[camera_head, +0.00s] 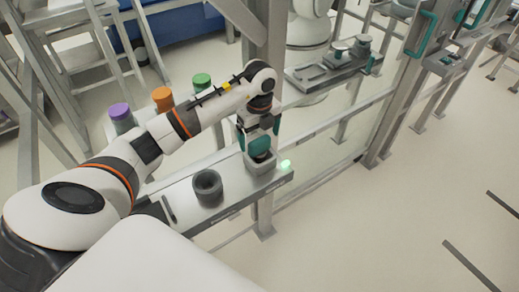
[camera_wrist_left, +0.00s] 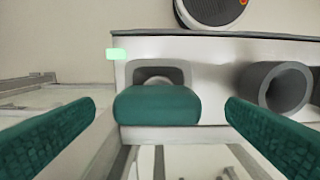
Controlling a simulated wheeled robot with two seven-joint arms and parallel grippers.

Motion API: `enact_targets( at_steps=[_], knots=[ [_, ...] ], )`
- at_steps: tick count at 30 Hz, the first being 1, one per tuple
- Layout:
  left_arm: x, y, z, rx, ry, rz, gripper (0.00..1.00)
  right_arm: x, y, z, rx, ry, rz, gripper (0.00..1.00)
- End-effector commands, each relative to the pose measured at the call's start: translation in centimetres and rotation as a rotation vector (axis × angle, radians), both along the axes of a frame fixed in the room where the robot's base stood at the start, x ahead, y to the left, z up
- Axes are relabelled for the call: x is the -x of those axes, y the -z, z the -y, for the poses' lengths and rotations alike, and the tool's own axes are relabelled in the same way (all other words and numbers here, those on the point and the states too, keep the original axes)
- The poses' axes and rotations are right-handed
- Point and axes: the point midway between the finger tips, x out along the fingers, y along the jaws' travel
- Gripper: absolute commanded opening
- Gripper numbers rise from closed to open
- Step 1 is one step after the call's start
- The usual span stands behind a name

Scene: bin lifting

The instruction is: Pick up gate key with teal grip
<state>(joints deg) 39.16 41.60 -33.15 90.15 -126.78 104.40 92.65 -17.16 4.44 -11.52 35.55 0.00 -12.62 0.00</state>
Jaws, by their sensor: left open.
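The gate key's teal grip (camera_wrist_left: 157,106) shows in the left wrist view, in front of a pale holder (camera_wrist_left: 150,72) with a dark round opening. My left gripper (camera_wrist_left: 161,107) is open, with one teal finger on each side of the grip. Gaps show on both sides, and neither finger touches it. In the head view my left gripper (camera_head: 259,143) points down above the holder (camera_head: 263,167) at the ledge's right end. Its teal fingers largely hide the key there. My right gripper is not in view.
A grey hollow cylinder (camera_head: 207,186) stands on the metal ledge (camera_head: 232,190), left of the holder. A green light (camera_head: 285,164) glows at the ledge's end. Jars with purple (camera_head: 119,111), orange (camera_head: 162,94) and green (camera_head: 201,80) lids stand behind my arm. Fence posts stand close behind.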

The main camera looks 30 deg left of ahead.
Motion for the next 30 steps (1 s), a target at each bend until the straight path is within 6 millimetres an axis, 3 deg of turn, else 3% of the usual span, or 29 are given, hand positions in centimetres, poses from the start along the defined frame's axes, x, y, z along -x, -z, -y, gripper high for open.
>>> enact_targets(
  at_steps=[4, 9, 17, 27, 30],
  knots=[
    [-0.2, 2.0, -0.2, 0.001, -0.001, -0.006, 0.95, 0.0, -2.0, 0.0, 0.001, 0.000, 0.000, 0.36],
    [-0.2, 4.0, -0.2, 0.001, 0.001, -0.003, 0.95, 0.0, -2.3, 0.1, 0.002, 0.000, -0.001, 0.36],
    [-0.3, 4.4, -0.2, 0.001, 0.001, -0.001, 0.95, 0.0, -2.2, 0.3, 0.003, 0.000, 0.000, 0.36],
    [-0.3, 4.4, -0.2, 0.000, 0.001, -0.001, 0.40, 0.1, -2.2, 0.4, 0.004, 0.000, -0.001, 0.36],
    [-0.3, 4.3, -0.2, 0.000, 0.001, 0.001, 0.40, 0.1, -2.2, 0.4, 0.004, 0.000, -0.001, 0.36]
  ],
)
